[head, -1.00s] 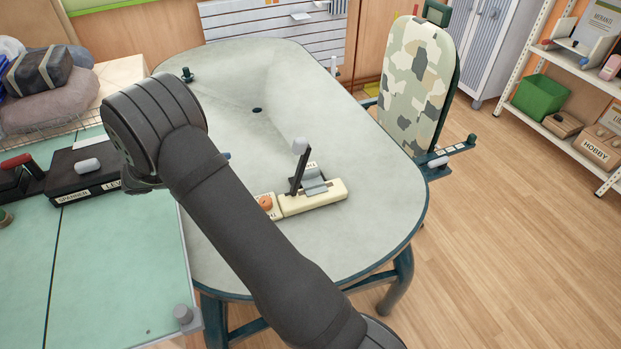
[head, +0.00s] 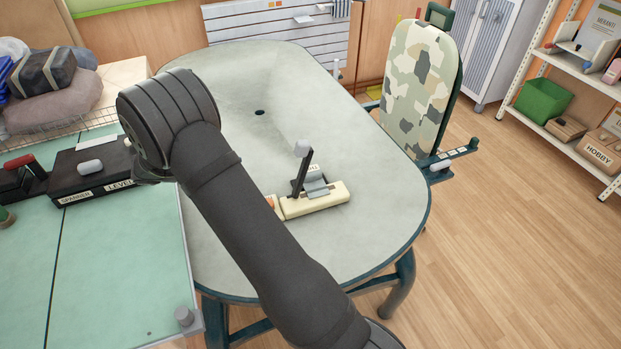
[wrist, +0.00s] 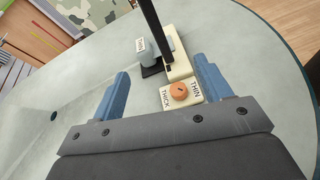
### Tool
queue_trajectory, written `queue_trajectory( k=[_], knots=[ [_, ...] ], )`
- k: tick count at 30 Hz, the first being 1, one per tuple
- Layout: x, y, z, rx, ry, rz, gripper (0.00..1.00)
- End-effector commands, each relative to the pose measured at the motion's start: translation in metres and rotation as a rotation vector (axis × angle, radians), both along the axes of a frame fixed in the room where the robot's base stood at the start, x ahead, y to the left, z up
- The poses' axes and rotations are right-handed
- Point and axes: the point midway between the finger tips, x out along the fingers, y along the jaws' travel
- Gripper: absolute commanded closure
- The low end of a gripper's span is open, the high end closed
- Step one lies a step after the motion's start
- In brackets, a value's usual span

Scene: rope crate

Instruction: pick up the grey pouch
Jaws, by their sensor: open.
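A soft grey-brown pouch-like bundle (head: 58,100) lies in the wire basket at the upper left of the head view. A dark grey bundle with a lighter band (head: 42,72) rests on top of it; I cannot tell which of them is the grey pouch. Neither shows in the wrist view. My gripper (wrist: 160,68) is open, its two blue fingers apart with nothing held. It is over the oval table, near a cream lever device (wrist: 178,68) with an orange knob. The head view hides my fingers behind my arm.
The pale oval table (head: 370,215) is mostly bare around the device (head: 318,200), whose black lever stands up. A black box (head: 92,175) sits on the green worktop (head: 120,260) at left. A camouflage-covered board (head: 418,85) stands behind the table.

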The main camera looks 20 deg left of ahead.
Motion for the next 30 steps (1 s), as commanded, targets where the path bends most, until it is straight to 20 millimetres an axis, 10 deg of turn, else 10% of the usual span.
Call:
queue_trajectory(
  k=[15, 30],
  knots=[
    [0.125, -0.043, -0.013, 1.074, -0.458, -1.318, 0.29],
    [0.237, -0.16, 0.019, 1.016, -0.773, -2.581, 0.29]
  ],
)
